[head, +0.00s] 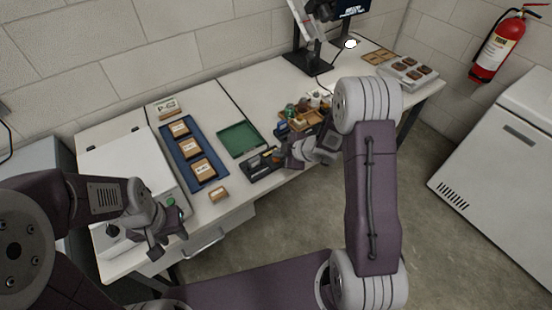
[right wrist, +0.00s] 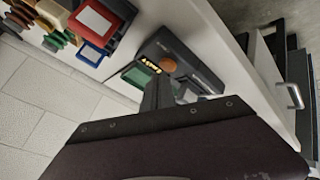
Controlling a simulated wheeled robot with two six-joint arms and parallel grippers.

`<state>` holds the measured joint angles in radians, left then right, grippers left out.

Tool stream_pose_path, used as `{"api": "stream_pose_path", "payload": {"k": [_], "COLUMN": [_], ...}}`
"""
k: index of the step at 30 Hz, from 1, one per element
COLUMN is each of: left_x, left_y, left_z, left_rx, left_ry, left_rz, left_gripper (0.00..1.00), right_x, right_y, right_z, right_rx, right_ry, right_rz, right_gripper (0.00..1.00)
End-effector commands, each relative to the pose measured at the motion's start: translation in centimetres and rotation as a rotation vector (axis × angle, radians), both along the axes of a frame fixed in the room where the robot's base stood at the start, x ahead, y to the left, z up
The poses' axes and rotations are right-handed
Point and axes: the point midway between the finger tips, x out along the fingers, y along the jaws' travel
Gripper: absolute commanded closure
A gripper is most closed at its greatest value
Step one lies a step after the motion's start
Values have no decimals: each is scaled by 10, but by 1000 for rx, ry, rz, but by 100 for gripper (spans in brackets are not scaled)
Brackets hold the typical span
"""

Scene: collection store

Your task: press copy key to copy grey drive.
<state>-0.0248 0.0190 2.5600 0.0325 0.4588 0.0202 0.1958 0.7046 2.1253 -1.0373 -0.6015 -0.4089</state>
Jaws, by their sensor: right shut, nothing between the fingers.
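A dark copy unit (head: 258,166) lies at the front edge of the table in the head view. In the right wrist view the unit (right wrist: 200,78) shows a round orange-brown key (right wrist: 168,65) and a row of small yellow marks. My right gripper (head: 282,157) is shut and empty, its tips (right wrist: 163,84) close to that key; I cannot tell whether they touch it. I cannot make out the grey drive for certain; the fingers hide part of the unit. My left gripper (head: 168,244) is open and empty, in front of the white case at left.
A blue tray (head: 178,151) holds several labelled wooden boxes, and another box (head: 219,194) lies beside it. A green mat (head: 232,135) lies behind the unit. A wooden tray (head: 310,120) of small items stands right of it. A black stand (head: 306,61) is at the back.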

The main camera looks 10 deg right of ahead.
Motion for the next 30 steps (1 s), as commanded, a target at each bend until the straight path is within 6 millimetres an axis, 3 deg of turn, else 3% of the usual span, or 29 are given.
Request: {"api": "stream_pose_path", "payload": {"k": [30], "left_x": [0], "left_y": [0], "left_z": [-7], "left_rx": [0], "left_ry": [0], "left_rz": [0], "left_gripper": [64], "right_x": [0], "right_y": [0], "right_z": [-9], "right_rx": [0], "right_ry": [1], "right_rz": [-1], "right_gripper": [100]}}
